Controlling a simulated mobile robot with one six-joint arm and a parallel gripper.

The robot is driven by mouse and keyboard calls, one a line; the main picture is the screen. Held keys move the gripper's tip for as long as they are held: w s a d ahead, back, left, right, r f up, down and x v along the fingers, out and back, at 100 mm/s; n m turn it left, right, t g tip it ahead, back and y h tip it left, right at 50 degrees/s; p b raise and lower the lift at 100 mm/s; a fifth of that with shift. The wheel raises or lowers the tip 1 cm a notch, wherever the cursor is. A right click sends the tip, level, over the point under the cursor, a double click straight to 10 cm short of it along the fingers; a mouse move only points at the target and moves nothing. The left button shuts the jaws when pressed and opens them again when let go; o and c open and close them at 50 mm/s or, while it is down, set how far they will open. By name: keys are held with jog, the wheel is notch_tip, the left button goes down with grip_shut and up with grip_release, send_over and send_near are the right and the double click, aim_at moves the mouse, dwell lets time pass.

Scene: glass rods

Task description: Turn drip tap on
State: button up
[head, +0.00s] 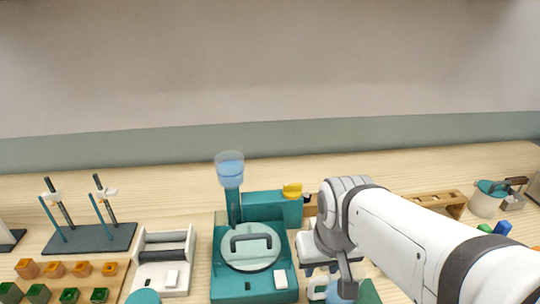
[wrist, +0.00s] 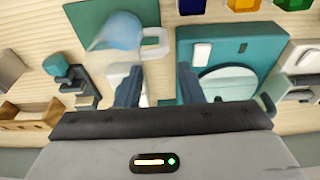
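A teal machine (head: 225,268) stands in the middle of the bench, with a clear blue water reservoir (head: 230,170) on a post. A yellow knob (head: 292,190), possibly the drip tap, sits on the teal block at its back right. A round lid with a dark handle (head: 250,243) and a white switch (head: 280,279) are at its front. My gripper (head: 321,270) is open and empty to the right of the machine. In the wrist view my gripper (wrist: 159,82) has its fingers spread, with the machine's switch (wrist: 201,54) beside them. The knob is not visible there.
A blue jug (wrist: 118,32) with a pale handle stands on a green mat (wrist: 85,22) near my gripper. A wooden rack (head: 435,200) and a pale pot (head: 487,204) are at right. Rod stands (head: 92,238) and small coloured cups (head: 53,269) are at left.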

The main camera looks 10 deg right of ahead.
jog(key=w+r+m+p, duration=0.3)
jog(key=w+r+m, duration=0.15)
jog(key=w, duration=0.25)
notch_tip(320, 180, up, 3)
jog(key=m+g+p, duration=0.3)
jog(key=m+p, duration=0.5)
jog(key=m, duration=0.5)
send_over(293, 184)
jog(key=shift+s+f, duration=0.1)
jog(key=shift+f, duration=0.25)
jog(key=f, duration=0.3)
jog(key=f+p, duration=0.1)
jog(key=f, duration=0.3)
jog(key=shift+w+f, duration=0.2)
jog(key=shift+f, duration=0.05)
jog(key=shift+c, duration=0.4)
grip_shut()
